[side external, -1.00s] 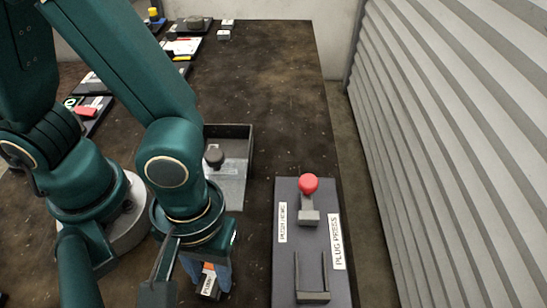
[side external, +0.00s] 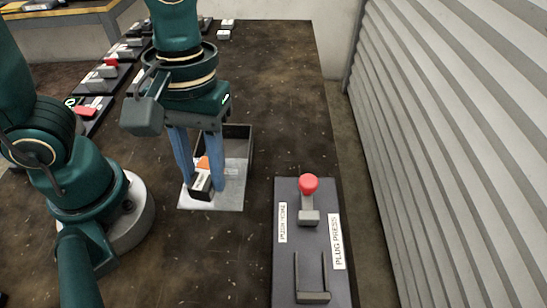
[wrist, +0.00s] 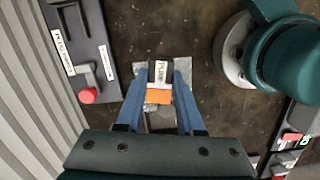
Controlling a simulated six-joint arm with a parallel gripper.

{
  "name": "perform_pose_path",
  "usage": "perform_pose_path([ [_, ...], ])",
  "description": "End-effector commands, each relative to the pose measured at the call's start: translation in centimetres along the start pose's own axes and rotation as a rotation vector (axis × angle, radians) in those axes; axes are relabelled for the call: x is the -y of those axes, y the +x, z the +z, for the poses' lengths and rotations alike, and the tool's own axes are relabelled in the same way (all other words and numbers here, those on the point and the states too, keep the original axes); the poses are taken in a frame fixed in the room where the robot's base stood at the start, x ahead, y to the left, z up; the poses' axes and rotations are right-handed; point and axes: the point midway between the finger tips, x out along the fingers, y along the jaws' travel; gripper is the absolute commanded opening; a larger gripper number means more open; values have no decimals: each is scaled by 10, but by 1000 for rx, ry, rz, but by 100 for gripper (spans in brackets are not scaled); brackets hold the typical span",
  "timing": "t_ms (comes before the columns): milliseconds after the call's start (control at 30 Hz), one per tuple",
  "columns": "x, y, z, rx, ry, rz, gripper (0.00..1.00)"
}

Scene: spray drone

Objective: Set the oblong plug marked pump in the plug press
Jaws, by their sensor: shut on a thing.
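My gripper (side external: 203,186) is shut on the oblong plug marked pump (side external: 201,184), a dark block with a white label and an orange part. In the wrist view the label (wrist: 161,72) reads between the blue fingers of my gripper (wrist: 160,82). The plug appears over the pale metal plate of an open tray; its height above it is hard to tell. The plug press (side external: 290,262) is to the right in the side view, a dark base with a red knob (side external: 308,184) and a U-shaped holder (side external: 312,297). It also shows in the wrist view (wrist: 82,28).
The dark-walled tray (side external: 240,131) stands behind my gripper; its contents are mostly hidden. Several small devices (side external: 105,75) line the left side of the table. Bare table lies at the back and between tray and press. A corrugated wall (side external: 450,150) rises on the right.

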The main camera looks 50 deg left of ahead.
Motion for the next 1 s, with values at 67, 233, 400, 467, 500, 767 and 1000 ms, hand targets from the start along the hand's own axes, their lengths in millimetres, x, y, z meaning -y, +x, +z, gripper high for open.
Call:
perform_pose_path([
  [67,1,-5,-7,-2,-4,2,0],
  [233,6,-10,-18,3,-25,-2,0],
  [400,4,-19,-56,-6,-114,11,0],
  [467,4,-27,-76,-15,-96,12,0],
  [500,6,-33,-89,-20,-70,9,0],
  [767,31,-69,-153,-33,237,-34,0],
  [1000,40,-87,-160,-18,512,-67,0],
])
